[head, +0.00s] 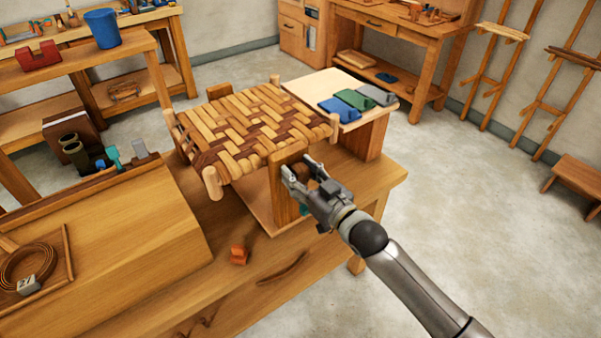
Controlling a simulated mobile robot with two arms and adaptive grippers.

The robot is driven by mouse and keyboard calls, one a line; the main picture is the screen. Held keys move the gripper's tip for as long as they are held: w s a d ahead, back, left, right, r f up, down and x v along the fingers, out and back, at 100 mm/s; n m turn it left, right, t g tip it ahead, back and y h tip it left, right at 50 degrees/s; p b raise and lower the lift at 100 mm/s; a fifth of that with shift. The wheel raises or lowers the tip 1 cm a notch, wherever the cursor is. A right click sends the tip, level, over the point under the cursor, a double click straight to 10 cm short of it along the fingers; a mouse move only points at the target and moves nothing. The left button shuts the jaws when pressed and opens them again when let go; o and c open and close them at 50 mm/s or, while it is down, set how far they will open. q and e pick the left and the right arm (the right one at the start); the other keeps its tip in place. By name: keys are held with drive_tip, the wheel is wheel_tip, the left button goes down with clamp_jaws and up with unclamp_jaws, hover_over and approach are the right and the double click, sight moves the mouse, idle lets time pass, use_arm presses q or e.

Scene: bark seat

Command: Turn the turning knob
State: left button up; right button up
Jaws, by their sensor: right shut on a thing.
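The woven bark seat (255,128) lies level on a wooden stand on the workbench, with short round posts at its corners. A wooden upright (283,192) stands under its front right side. My right gripper (299,168) comes in from the lower right and is at the top of this upright, just below the seat's edge. Its fingers are shut on a small part there, which I take to be the turning knob. The fingers hide most of the knob, so its angle cannot be told. My left gripper is not in view.
A pale board (325,86) beside the seat carries blue, green and grey clamp-like blocks (352,100). A sloped wooden box (110,240) stands at left.

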drive_tip(key=shift+f, duration=0.15)
drive_tip(key=o, duration=1)
drive_tip(key=shift+o, duration=0.2)
drive_tip(key=shift+s+d, duration=0.1)
drive_tip(key=v, duration=1.1)
drive_tip(key=shift+s+d, duration=0.25)
drive_tip(key=shift+s, duration=0.05)
